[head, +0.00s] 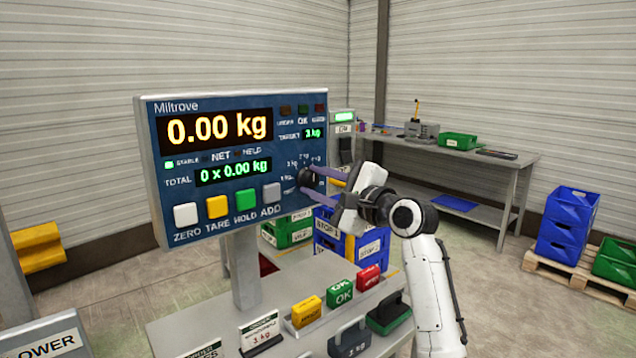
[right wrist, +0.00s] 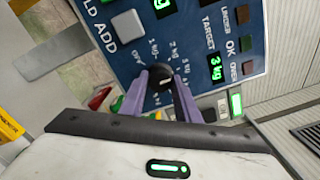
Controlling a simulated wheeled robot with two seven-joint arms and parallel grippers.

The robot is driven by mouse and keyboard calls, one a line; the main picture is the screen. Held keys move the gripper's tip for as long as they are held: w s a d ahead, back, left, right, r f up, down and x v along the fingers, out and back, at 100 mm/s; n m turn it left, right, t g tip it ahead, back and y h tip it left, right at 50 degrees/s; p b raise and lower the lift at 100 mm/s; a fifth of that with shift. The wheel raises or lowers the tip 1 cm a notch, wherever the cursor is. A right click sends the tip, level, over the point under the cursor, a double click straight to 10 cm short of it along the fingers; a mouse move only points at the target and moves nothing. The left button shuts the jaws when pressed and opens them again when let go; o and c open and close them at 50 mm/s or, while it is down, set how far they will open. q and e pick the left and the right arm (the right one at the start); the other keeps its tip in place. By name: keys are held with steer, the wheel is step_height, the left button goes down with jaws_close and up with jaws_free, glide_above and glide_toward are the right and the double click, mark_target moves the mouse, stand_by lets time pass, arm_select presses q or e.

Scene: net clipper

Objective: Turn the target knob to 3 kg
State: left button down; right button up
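The black round target knob (head: 306,178) sits on the blue face of the Miltrove scale panel (head: 180,150), right of the grey ADD button. In the right wrist view the knob (right wrist: 160,78) lies between my two purple fingertips, with weight labels around it. My right gripper (head: 312,180) reaches in from the right and appears shut on the knob, one finger on each side; the fingers hide part of the dial. My left gripper is not in view.
The main display (head: 217,129) reads 0.00 kg. Below the panel, a bench holds yellow, green and red blocks (head: 339,294) and a sign reading 3 kg (head: 261,333). Blue and green crates (head: 352,240) stand behind. A workbench (head: 470,155) is at the back right.

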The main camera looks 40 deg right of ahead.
steer(key=o, duration=0.3)
steer(key=shift+r, duration=0.25)
steer(key=shift+w+f, duration=0.15)
steer(key=shift+w, duration=0.05)
steer(key=s+b, duration=0.1)
steer(key=s, duration=0.9)
steer(key=shift+s+d+b, duration=0.2)
steer(key=shift+d+b, duration=0.1)
steer(key=shift+d, duration=0.05)
